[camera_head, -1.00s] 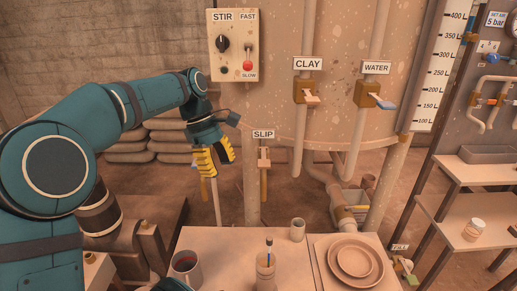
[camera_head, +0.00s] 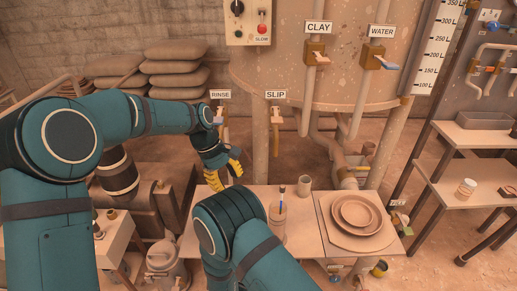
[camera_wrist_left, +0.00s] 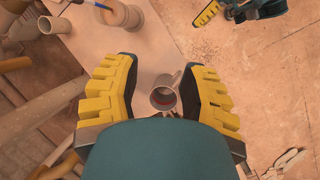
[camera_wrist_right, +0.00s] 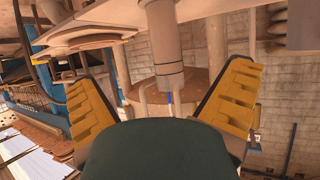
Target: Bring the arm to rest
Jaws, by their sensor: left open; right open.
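My left arm reaches in from the left in the head view. Its gripper (camera_head: 225,172) has yellow fingers and points down beside the table's back left. In the left wrist view the gripper (camera_wrist_left: 158,95) is open, and a grey mug (camera_wrist_left: 165,93) with dark red inside shows below, between the fingers, apparently not held. My right arm (camera_head: 240,232) stands in front of the table in the head view and hides its own gripper there. In the right wrist view that gripper (camera_wrist_right: 162,102) is open, with a jar (camera_wrist_right: 163,45) seen upside down beyond it.
The table (camera_head: 262,191) bears a brush jar (camera_head: 278,222), a small cup (camera_head: 305,183) and stacked plates (camera_head: 355,213). The SLIP valve (camera_head: 275,110) and RINSE valve (camera_head: 221,112) are behind it. Shelves (camera_head: 455,200) stand at right. Open floor lies between table and shelves.

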